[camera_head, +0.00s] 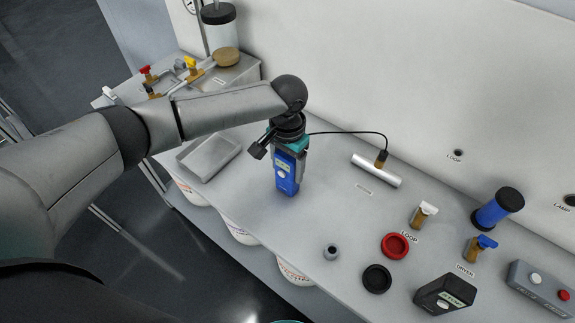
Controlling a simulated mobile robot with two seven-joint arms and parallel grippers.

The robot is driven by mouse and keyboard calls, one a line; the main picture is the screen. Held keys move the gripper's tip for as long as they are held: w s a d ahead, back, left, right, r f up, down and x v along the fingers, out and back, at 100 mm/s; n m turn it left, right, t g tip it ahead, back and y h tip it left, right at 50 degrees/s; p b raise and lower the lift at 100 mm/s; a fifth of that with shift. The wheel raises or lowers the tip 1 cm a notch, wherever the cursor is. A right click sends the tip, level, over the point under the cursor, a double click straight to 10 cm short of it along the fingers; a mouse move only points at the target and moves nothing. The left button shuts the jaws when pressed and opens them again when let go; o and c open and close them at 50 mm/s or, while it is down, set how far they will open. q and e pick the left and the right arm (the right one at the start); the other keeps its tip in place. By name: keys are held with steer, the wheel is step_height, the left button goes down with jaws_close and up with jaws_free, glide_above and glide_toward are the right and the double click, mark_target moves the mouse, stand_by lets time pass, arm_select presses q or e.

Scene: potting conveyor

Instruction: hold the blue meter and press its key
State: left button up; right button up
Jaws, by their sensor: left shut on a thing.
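The blue meter (288,176) is upright at the middle of the bench, with a small pale display near its top and a light spot below it that may be its key. My left gripper (283,150) comes down over it from above and is shut on its upper part. The jaws and wrist hide the meter's top. I cannot tell whether the meter's bottom touches the bench. My right gripper is not in view.
A grey tray (209,157) lies left of the meter. Red (395,245) and black (377,278) rings, brass valves, a black box (444,294), a blue cylinder (497,208) and a grey button box (541,288) stand at right. The bench (300,215) is clear just before the meter.

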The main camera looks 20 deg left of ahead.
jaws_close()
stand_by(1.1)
